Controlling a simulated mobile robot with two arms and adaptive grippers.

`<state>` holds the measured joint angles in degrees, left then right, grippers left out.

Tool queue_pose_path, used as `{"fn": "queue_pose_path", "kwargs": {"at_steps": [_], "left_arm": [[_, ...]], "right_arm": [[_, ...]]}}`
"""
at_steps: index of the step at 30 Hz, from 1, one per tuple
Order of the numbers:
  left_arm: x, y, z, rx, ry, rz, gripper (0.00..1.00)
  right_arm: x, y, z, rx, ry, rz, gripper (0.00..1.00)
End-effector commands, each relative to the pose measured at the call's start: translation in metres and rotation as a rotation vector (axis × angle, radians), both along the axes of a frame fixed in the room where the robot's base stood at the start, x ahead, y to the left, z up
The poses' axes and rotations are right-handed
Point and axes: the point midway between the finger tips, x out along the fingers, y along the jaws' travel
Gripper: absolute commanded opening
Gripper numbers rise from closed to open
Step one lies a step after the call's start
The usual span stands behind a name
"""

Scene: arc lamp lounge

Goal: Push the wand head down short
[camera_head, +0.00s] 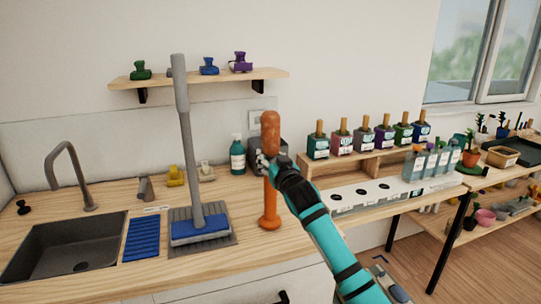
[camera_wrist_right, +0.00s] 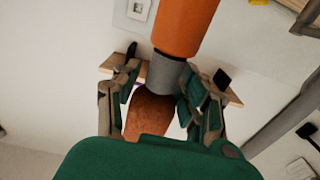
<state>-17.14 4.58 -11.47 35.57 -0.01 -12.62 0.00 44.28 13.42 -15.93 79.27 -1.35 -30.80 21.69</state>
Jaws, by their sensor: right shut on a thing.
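The wand stands upright on the wooden counter, with a rounded rust-coloured head (camera_head: 270,128) on top and an orange shaft (camera_head: 270,200) flaring to a foot. My right gripper (camera_head: 266,160) is shut on the wand just below the head's upper part and hides the join in the head view. In the right wrist view, the fingers (camera_wrist_right: 163,98) lie on both sides of the head (camera_wrist_right: 150,114) and grey collar (camera_wrist_right: 169,75), with the orange shaft (camera_wrist_right: 186,25) beyond. How far the head sits out of the shaft is hard to tell. My left gripper is not in view.
A tall grey tool (camera_head: 187,130) with a blue foot stands left of the wand, near the sink (camera_head: 65,245). A teal bottle (camera_head: 237,157) stands behind. A wooden rack (camera_head: 310,185) with several bottles is at the right. A shelf (camera_head: 200,80) hangs above.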

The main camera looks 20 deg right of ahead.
Motion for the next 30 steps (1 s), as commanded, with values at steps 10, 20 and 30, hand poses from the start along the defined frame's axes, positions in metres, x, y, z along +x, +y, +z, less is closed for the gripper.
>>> {"fn": "queue_pose_path", "kwargs": {"at_steps": [10, 20, 30], "left_arm": [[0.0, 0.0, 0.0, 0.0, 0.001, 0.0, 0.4], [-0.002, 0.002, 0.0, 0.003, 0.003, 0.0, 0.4], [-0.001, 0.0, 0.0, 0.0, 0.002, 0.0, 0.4]], "right_arm": [[0.0, 0.0, -0.01, 0.002, 0.021, -0.001, 0.51], [-0.012, 0.0, -0.008, 0.0, 0.016, 0.0, 0.51], [-0.075, -0.002, -0.01, 0.001, 0.019, 0.0, 0.51]]}}
